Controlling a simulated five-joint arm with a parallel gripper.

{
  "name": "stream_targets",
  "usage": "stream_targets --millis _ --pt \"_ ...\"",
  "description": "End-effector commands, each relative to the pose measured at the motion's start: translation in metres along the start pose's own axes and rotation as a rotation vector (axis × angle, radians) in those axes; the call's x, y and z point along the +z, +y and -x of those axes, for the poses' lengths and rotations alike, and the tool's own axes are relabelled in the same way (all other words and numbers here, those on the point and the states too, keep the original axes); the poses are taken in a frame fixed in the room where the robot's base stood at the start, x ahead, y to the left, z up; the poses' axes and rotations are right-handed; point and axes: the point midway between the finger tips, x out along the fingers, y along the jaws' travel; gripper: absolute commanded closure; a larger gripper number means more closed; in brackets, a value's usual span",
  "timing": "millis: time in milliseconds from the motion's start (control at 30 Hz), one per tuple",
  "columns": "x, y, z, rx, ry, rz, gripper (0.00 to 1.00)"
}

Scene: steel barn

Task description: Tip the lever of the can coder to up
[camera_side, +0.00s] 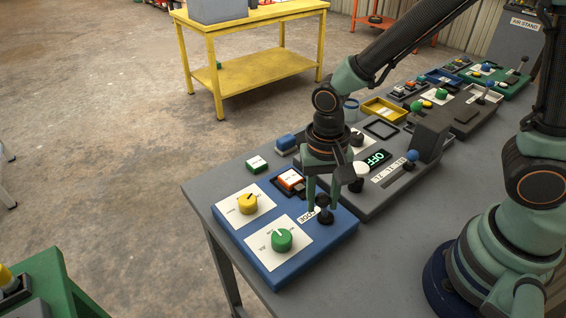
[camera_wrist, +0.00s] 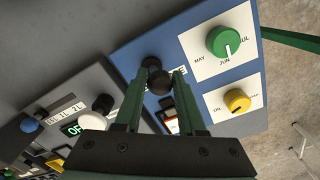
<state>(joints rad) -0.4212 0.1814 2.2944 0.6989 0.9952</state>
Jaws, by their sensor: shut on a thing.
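The can coder (camera_side: 290,262) is a blue box on the grey bench, with a yellow knob (camera_side: 247,203), a green knob (camera_side: 282,239), an orange-framed switch (camera_side: 290,179) and a partly covered label. Its black lever (camera_side: 324,216) is at the box's right side. My gripper (camera_side: 322,199) points down over the lever. In the wrist view, its two green fingers (camera_wrist: 159,76) are on either side of the lever's dark ball (camera_wrist: 159,83), shut on it. The fingers partly hide the label and switch. The lever's exact tilt is hard to tell.
Close behind stands a grey device with a lit green display (camera_side: 376,159), a blue-knobbed lever (camera_side: 412,156) and a white knob (camera_side: 360,169). A small green-and-white block (camera_side: 257,164) and a blue block (camera_side: 286,143) lie nearby. More panels fill the bench's far end.

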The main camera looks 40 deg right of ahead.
Motion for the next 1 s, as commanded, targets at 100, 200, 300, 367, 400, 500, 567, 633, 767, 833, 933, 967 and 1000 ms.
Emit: stream_targets --millis 100,200,300,367,400,500,567,633,767,833,933,967,1000 --pt "0.0 0.001 -0.001 0.003 -0.002 -0.003 1.0" --pt "0.0 0.001 -0.001 0.004 -0.003 -0.003 0.58" --pt "0.0 0.001 -0.001 0.004 -0.002 -0.003 0.31" --pt "0.0 0.001 -0.001 0.003 -0.002 -0.003 0.31" --pt "0.0 0.001 -0.001 0.003 -0.002 -0.003 0.31" --pt "0.0 0.001 -0.001 0.003 -0.002 -0.003 0.31" --pt "0.0 0.001 -0.001 0.002 -0.002 -0.003 0.31" --pt "0.0 0.0 0.001 0.001 -0.001 -0.003 0.31" --pt "-0.001 0.0 0.012 -0.001 0.001 -0.002 0.31" --pt "-0.001 0.0 0.023 -0.003 0.002 -0.003 0.31" --pt "-0.002 -0.001 0.044 -0.006 0.004 -0.003 0.31" --pt "-0.001 -0.001 0.05 -0.005 0.003 -0.003 0.31" --pt "-0.001 -0.001 0.059 -0.005 0.003 -0.003 0.31"
